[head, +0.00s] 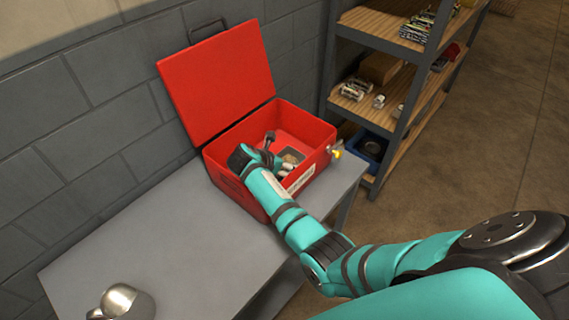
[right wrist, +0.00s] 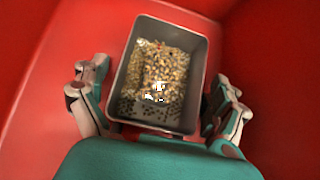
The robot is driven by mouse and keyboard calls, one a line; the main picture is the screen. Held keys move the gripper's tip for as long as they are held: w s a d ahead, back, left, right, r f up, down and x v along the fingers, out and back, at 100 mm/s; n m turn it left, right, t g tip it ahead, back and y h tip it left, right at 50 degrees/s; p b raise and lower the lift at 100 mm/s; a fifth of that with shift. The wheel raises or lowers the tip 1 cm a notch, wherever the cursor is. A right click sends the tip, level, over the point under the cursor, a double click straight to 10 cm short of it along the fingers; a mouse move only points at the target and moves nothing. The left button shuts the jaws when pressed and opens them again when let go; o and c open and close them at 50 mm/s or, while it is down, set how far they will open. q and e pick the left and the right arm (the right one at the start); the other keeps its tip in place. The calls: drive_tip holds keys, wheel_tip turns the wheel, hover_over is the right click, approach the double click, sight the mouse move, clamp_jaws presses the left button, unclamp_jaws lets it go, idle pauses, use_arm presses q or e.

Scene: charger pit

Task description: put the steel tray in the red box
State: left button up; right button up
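The red box (head: 222,160) stands on the grey table with its lid raised against the wall. The steel tray (head: 292,156) is inside the box. In the right wrist view the steel tray (right wrist: 120,85) is a small grey rectangular tray with many small brass-coloured pieces in it. It appears to rest on the box floor. My right arm reaches into the box. My right gripper (right wrist: 158,92) is open, with one finger on each side of the tray and a small gap at each side. My left gripper is not in view.
The grey table (head: 160,240) is mostly clear, with a shiny rounded metal object (head: 125,300) at its near left edge. A shelf unit (head: 385,100) with small parts stands right of the box. The box walls surround my right gripper closely.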

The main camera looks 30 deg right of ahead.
drive_tip(key=shift+a+r, duration=0.1)
drive_tip(key=shift+r, duration=0.15)
drive_tip(key=p+v, duration=0.1)
drive_tip(key=v, duration=1)
drive_tip(key=shift+s+a+r+p, duration=0.15)
drive_tip(key=shift+a+r+p, duration=0.1)
drive_tip(key=shift+p, duration=0.15)
drive_tip(key=shift+c, duration=0.4)
idle(0.4)
